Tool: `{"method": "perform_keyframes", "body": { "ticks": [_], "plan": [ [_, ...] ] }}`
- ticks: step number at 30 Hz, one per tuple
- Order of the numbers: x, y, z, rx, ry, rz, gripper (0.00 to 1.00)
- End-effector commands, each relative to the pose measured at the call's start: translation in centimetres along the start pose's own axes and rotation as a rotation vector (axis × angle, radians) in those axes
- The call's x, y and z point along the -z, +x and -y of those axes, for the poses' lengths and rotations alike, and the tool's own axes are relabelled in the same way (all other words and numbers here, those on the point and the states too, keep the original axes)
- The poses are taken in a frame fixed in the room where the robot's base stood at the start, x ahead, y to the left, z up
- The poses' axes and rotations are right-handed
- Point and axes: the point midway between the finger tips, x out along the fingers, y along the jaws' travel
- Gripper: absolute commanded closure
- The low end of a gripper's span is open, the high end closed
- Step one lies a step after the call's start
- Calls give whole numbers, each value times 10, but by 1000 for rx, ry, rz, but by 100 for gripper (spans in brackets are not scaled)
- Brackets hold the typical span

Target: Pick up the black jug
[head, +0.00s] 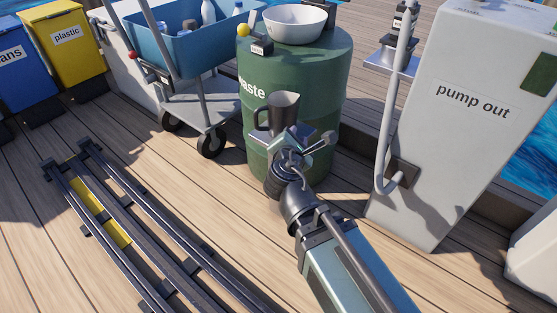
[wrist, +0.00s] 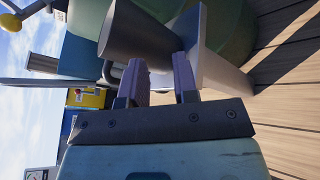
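The black jug (head: 284,108) stands upright in front of the green waste barrel, with its handle on the left side. It seems to rest on a small grey shelf (head: 318,137), which is partly covered by my gripper. My gripper (head: 287,135) is low and close in front of the jug. In the wrist view, the sideways jug (wrist: 145,30) lies just beyond the fingertips. My gripper (wrist: 165,62) shows two fingers spread with a gap between them. Part of a curved handle (wrist: 108,72) shows beside one finger. I cannot tell whether the fingers touch the jug.
A blue cart (head: 185,45) stands to the left and a white pump-out cabinet (head: 445,140) to the right. Rails (head: 125,230) run along the open deck at left.

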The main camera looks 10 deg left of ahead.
Motion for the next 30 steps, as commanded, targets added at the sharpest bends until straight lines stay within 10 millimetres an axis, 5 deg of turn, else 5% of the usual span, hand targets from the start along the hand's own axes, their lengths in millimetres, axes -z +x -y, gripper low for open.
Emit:
{"method": "perform_keyframes", "body": {
  "ticks": [1,2,4,7,12,19,30],
  "plan": [
    [43,2,5,-122,-201,1,72],
    [54,-1,-5,-199,-342,10,72],
    [69,-11,-26,-336,-613,42,72],
    [76,-19,-42,-425,-800,73,72],
    [75,-16,-48,-437,-831,79,72],
    [79,24,-66,-434,-827,79,72],
    [81,57,-79,-432,-824,79,72]
  ]
}}
